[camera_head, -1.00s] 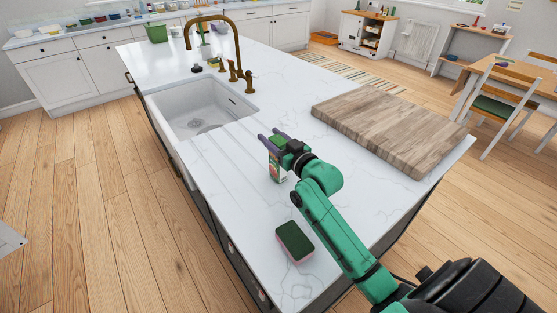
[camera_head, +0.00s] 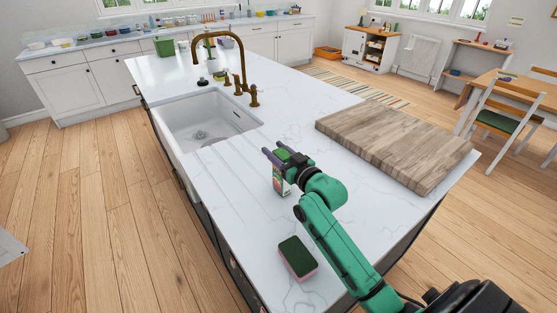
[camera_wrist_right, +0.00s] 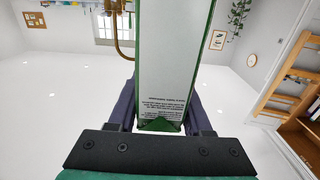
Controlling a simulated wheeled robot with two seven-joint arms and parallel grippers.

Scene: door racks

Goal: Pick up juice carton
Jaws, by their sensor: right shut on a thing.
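The juice carton (camera_head: 281,181) is a small upright box with a green top and a printed side, over the white island counter between the sink and the cutting board. My right gripper (camera_head: 276,154) is shut around its upper part. In the right wrist view the carton (camera_wrist_right: 172,60) fills the middle as a pale panel with green edges and small print, between the two dark fingers. Whether its base touches the counter cannot be told. My left gripper is not in view.
A green and pink sponge (camera_head: 297,257) lies on the counter near its front edge. A wooden cutting board (camera_head: 395,143) lies to the right. The white sink (camera_head: 208,120) with a brass faucet (camera_head: 240,62) is to the left. Counter around the carton is clear.

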